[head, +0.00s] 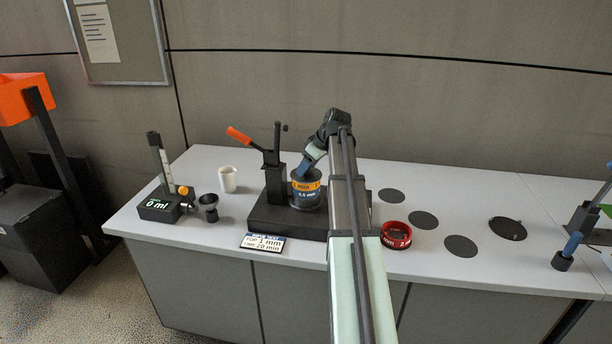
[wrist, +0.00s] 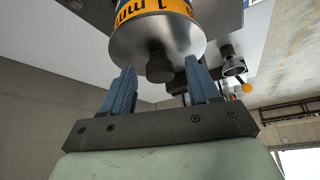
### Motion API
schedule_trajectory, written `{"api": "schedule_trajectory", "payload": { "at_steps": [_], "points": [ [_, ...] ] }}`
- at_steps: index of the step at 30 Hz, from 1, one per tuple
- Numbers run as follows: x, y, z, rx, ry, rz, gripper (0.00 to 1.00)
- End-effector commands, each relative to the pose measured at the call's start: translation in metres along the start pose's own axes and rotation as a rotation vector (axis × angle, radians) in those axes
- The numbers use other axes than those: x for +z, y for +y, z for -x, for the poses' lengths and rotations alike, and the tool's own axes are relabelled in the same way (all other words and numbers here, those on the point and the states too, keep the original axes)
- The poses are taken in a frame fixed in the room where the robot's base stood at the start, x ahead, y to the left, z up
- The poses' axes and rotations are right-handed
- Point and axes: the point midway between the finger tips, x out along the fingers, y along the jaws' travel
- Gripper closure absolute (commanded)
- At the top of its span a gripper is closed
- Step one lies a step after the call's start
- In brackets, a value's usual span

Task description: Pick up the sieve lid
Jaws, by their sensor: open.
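The sieve stack (head: 307,190), with a yellow "1 mm" band above a blue band, stands on the black base of the clamp press. The sieve lid (wrist: 135,45) is the silver disc on top of the stack, with a dark grey knob (wrist: 159,67) at its middle. In the head view my gripper (head: 304,170) is at the top of the stack and covers most of the lid. In the wrist view my gripper (wrist: 160,68) is open, its two blue fingers on either side of the knob with visible gaps.
The clamp press's black post and orange handle (head: 238,135) stand close left of the stack. A white cup (head: 228,179), a dark funnel cup (head: 208,207) and a "0 ml" device (head: 160,207) are farther left. A red ring sieve (head: 396,235) and a dark disc (head: 507,229) lie to the right.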

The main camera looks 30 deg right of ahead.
Motion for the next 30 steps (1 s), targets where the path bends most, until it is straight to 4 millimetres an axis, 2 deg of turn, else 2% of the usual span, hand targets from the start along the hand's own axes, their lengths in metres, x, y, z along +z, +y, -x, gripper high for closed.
{"api": "schedule_trajectory", "payload": {
  "at_steps": [5, 24, 30],
  "points": [
    [-0.0001, 0.0, 0.0, 0.0, 0.0, 0.0, 0.4],
    [-0.0001, -0.0001, 0.0002, 0.0, 0.0, 0.0, 1.0],
    [-0.0003, -0.0001, 0.0004, 0.0, 0.0, 0.0, 1.0]
  ]
}}
